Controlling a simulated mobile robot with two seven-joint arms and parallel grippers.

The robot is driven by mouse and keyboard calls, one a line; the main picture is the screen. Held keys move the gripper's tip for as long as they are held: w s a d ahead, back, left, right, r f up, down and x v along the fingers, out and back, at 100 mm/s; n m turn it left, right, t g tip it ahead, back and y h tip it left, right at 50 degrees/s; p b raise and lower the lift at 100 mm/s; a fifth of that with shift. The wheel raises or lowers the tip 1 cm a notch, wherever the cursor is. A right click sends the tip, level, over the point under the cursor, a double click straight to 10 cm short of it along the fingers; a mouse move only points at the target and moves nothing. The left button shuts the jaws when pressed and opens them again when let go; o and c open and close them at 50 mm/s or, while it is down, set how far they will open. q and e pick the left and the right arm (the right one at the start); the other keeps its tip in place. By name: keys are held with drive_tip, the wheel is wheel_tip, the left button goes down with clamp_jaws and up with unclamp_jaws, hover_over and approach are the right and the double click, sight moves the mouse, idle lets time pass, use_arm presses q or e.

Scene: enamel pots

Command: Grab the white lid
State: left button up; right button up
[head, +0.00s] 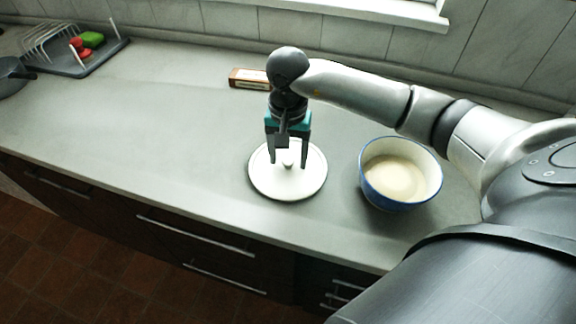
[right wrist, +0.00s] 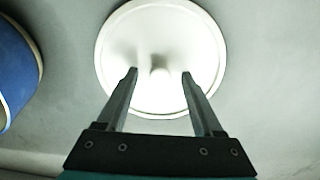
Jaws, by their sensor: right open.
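The white lid (head: 310,180) lies flat on the grey counter, with a round knob (head: 288,158) at its centre. In the right wrist view the lid (right wrist: 160,100) shows nearly whole, and its knob (right wrist: 160,78) appears between the two fingertips. My right gripper (head: 289,160) is open and points down over the lid, its fingers on either side of the knob. In the right wrist view the gripper (right wrist: 159,74) holds nothing. I cannot tell whether the fingertips touch the lid. My left gripper is not in view.
A small brown box (head: 249,78) lies behind. A dish rack (head: 88,62) stands far left. The counter left of the lid is clear.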

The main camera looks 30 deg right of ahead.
drive_tip(key=shift+c, duration=0.3)
clamp_jaws()
drive_tip(key=shift+r, duration=0.2)
